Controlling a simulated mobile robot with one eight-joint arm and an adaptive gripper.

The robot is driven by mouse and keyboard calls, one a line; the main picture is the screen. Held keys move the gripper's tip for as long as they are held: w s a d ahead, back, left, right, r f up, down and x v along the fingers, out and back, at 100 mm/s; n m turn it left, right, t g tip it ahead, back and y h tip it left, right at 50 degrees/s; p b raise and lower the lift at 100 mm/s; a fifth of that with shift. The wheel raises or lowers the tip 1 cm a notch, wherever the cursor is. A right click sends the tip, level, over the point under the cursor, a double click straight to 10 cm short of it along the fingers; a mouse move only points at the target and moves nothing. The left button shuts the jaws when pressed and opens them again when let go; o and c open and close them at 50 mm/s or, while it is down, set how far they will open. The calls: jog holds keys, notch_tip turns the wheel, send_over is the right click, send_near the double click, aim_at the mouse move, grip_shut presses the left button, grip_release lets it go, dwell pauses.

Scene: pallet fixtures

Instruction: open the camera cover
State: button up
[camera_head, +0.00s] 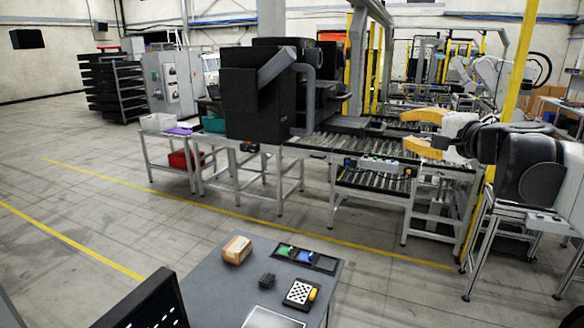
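A large black box-shaped housing (252,98) stands over the conveyor, upper left of centre. It has a grey angled bar (304,100) on its right side. I cannot tell for sure which part of it is the camera cover. My gripper (404,130) is at the right, with two yellow fingers spread apart and pointing left. Nothing shows between the fingers. It is well to the right of the black housing and apart from it in the picture.
A roller conveyor (385,172) on white frames lies between the housing and my arm. A yellow post (518,60) stands behind my arm. Floor at left is clear.

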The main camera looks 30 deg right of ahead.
aim_at(383, 127)
jog(key=w, duration=0.2)
jog(key=w+a+f, duration=0.1)
jog(key=w, duration=0.4)
jog(key=shift+w+a+f, duration=0.1)
jog(key=shift+a+f, duration=0.15)
jog(key=shift+f, duration=0.05)
jog(key=shift+c, duration=0.5)
grip_shut()
